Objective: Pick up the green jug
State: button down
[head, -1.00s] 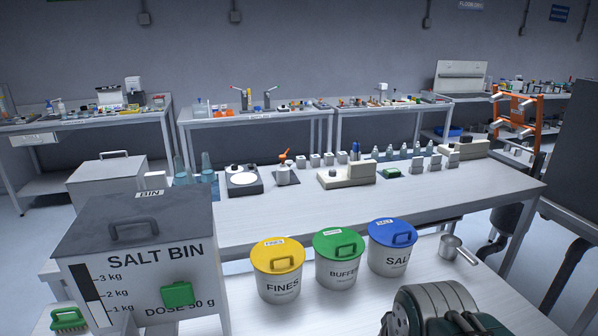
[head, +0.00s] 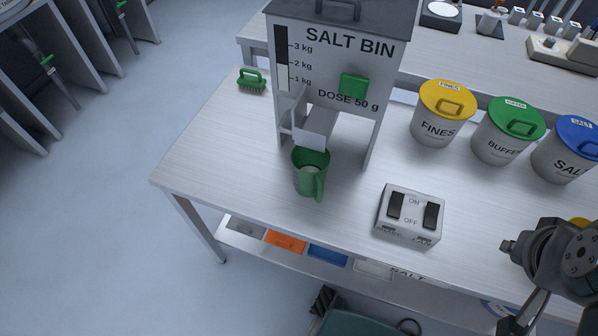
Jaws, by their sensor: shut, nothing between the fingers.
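The green jug (head: 311,176) stands upright on the white bench, under the outlet of the salt bin (head: 338,65). Its mouth is open towards me and its handle is on the near right side. The bin's spout hangs just above the jug and hides a little of its far rim. My gripper (head: 548,285) is at the lower right, shut and empty, partly cut off by the frame edge. It is well to the right of the jug and apart from it.
A switch box (head: 409,217) with two black rockers stands right of the jug. FINES (head: 437,125), BUFFER (head: 498,145) and SALT (head: 557,157) tubs stand further right. Bench left of the jug is clear.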

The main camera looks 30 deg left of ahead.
aim_at(309, 167)
jog(key=j+u, duration=0.2)
jog(key=u, duration=1.15)
jog(key=k+j, duration=0.05)
